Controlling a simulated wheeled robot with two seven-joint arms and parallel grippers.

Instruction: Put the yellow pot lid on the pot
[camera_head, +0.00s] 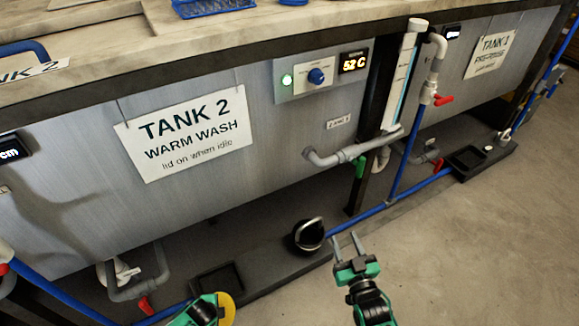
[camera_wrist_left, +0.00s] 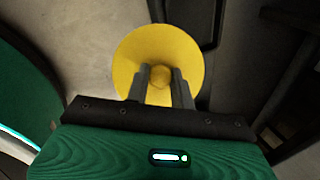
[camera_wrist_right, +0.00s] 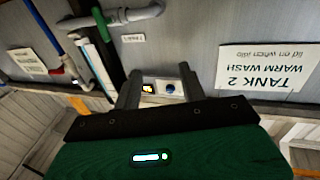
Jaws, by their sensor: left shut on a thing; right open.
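The yellow pot lid (camera_wrist_left: 160,50) is a round disc with a centre knob. My left gripper (camera_wrist_left: 160,77) is shut on this knob. In the head view only the lid's edge (camera_head: 228,308) shows at the bottom, beside my left gripper's green body. A round black thing with a pale curved rim or handle (camera_head: 308,235), seemingly the pot, sits on the dark ledge at the tank's foot, right of the lid. I cannot tell its opening clearly. My right gripper (camera_head: 345,238) is open and empty, just right of the black thing, with its fingers (camera_wrist_right: 158,85) apart.
The Tank 2 wall (camera_head: 215,85) with its sign (camera_head: 190,133) and control panel (camera_head: 320,75) stands behind. Grey pipes (camera_head: 355,150), blue pipes (camera_head: 405,160) and red valve handles (camera_head: 444,100) run along it. Dark square trays (camera_head: 218,280) sit on the ledge. The floor (camera_head: 480,250) at right is clear.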

